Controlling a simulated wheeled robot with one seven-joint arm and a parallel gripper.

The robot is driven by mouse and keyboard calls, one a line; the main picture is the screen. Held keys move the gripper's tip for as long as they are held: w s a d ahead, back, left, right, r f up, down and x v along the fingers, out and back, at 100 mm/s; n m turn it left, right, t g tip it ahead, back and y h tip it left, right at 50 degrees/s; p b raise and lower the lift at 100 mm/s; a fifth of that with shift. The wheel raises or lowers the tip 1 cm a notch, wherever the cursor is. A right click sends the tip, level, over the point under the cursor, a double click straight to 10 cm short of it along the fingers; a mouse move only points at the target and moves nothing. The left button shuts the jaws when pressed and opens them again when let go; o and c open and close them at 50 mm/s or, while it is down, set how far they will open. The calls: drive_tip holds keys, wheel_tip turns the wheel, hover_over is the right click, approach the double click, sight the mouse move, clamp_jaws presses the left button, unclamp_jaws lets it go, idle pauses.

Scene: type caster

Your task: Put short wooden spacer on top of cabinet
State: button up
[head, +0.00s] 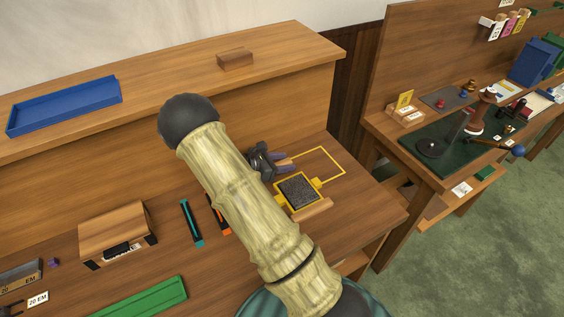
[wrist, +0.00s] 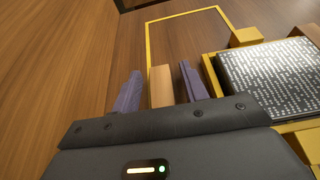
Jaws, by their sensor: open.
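A short light wooden spacer (wrist: 160,87) lies between the two purple fingers of my gripper (wrist: 160,80) in the wrist view. The fingers stand open on either side, with narrow gaps showing. The spacer's near end is hidden by the gripper body. The raised wooden cabinet top (head: 170,77) runs along the back, above the desk. A brown wooden block (head: 235,60) sits on it toward its right end.
A blue tray (head: 64,106) lies on the cabinet top at left; its middle is clear. A yellow frame with a dark type block (head: 299,190) is right of my gripper. A longer wooden strip (head: 305,218) lies in front. A wooden box (head: 118,232) stands at left.

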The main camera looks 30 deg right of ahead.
drive_tip(key=b+v, duration=0.1)
drive_tip(key=v, duration=1.1)
drive_tip(key=shift+a+r, duration=0.1)
drive_tip(key=shift+a, duration=0.05)
drive_tip(key=s+m+y, duration=0.1)
drive_tip(key=s+m+g+y, duration=0.1)
drive_tip(key=s, duration=0.1)
drive_tip(key=s+d+m+y, duration=0.1)
drive_tip(key=s, duration=0.1)
drive_tip(key=shift+s+r+m+g, duration=0.1)
drive_tip(key=shift+s+m+g, duration=0.15)
drive_tip(key=shift+m+g, duration=0.15)
drive_tip(key=s+m+y, duration=0.2)
drive_tip(key=s, duration=0.1)
drive_tip(key=s+a+m+y, duration=0.1)
drive_tip(key=y, duration=0.1)
drive_tip(key=shift+s+r, duration=0.25)
drive_tip(key=shift+r, duration=0.1)
drive_tip(key=s+a+r+m+t+y, duration=0.4)
drive_tip(key=s+m, duration=0.4)
drive_tip(key=m, duration=0.3)
drive_tip(key=shift+s+r+m+y, duration=0.3)
drive_tip(key=shift+r+y, duration=0.35)
drive_tip(key=shift+y, duration=0.55)
drive_tip(key=shift+a, duration=0.1)
